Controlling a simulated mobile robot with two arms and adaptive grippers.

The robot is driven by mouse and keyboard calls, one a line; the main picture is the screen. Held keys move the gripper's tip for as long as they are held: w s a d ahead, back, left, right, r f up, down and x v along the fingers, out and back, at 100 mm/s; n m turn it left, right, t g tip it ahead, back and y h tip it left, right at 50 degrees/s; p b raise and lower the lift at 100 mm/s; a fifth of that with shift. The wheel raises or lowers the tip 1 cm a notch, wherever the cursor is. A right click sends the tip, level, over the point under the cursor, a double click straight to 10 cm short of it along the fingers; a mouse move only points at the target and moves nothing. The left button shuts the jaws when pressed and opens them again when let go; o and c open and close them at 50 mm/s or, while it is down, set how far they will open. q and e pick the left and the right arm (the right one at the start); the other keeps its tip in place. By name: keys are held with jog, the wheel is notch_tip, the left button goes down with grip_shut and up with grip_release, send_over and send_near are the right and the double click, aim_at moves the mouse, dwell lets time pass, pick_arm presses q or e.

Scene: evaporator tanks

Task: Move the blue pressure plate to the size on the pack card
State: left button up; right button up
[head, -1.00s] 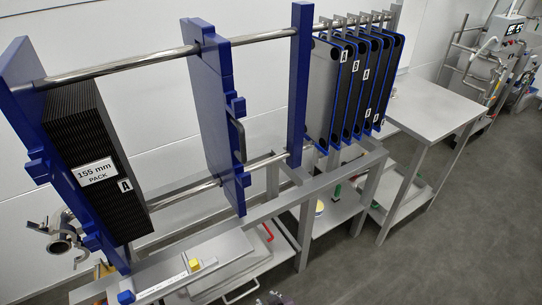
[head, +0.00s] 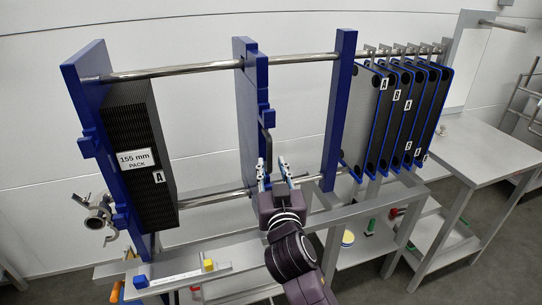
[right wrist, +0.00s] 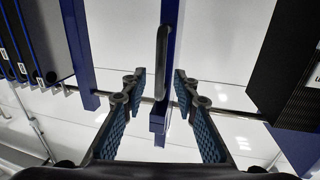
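The blue pressure plate (head: 246,110) hangs upright on two steel rails, between the left end plate with the black plate pack (head: 135,120) and the blue right upright. Its dark handle (right wrist: 162,60) shows in the right wrist view. The pack card (head: 136,160) reads 155 mm PACK. My right gripper (head: 273,168) is open at the plate's handle side. In the right wrist view its fingertips (right wrist: 159,85) are apart, with the handle lying between them in the picture; contact cannot be told. My left gripper is not in view.
A scale strip (head: 175,278) with a blue block (head: 140,281) and a yellow block (head: 208,265) lies on the front beam. Several blue-edged plates (head: 402,120) hang at the right. A steel table (head: 490,150) stands beyond them. A gap separates plate and pack.

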aim_at(270, 157)
jog(key=shift+w+a+p, duration=0.2)
jog(key=shift+w, duration=1.1)
jog(key=shift+w+a+p, duration=0.15)
jog(key=shift+w+p, duration=0.05)
jog(key=shift+w, duration=1.1)
jog(key=shift+c, duration=0.5)
grip_shut()
